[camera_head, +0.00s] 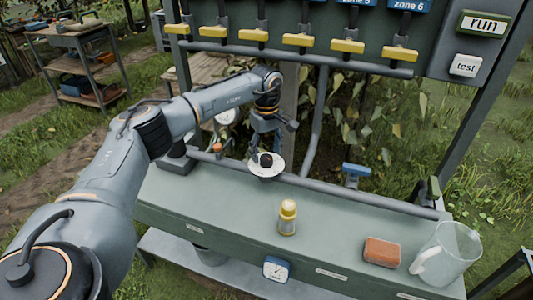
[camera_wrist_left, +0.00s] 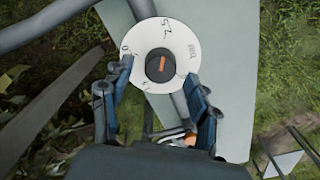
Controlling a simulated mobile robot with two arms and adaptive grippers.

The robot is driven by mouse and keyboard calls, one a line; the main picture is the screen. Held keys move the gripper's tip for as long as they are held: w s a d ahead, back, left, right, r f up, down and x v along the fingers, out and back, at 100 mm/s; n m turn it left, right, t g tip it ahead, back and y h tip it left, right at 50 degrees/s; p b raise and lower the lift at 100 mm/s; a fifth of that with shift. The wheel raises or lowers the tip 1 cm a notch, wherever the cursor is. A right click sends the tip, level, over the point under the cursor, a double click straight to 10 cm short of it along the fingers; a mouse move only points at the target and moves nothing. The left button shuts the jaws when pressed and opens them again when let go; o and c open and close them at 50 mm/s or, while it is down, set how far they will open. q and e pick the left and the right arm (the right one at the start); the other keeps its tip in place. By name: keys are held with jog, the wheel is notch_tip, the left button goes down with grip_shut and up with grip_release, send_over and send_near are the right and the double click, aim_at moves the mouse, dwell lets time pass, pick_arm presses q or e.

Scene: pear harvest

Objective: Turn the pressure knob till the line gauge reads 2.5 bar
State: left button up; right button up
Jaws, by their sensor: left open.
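The pressure knob (camera_head: 266,160) is a black knob on a round white dial plate (camera_head: 258,170) on the pipe behind the bench. In the left wrist view the knob (camera_wrist_left: 160,66) has an orange pointer mark, and the dial (camera_wrist_left: 165,35) carries printed numbers around it. My left gripper (camera_head: 265,146) points down over the knob. In the wrist view its open fingers (camera_wrist_left: 158,74) stand on either side of the knob's near side; contact cannot be told. A round white gauge (camera_head: 226,116) shows partly behind my left arm; its reading is too small to tell. My right gripper is out of view.
Yellow valve handles (camera_head: 297,40) hang above. A blue handle (camera_head: 356,170) is on the pipe.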

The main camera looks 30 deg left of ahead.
aim_at(267, 157)
pick_arm(q)
notch_tip(267, 157, up, 11)
jog(key=shift+f, duration=0.15)
dwell(0.6)
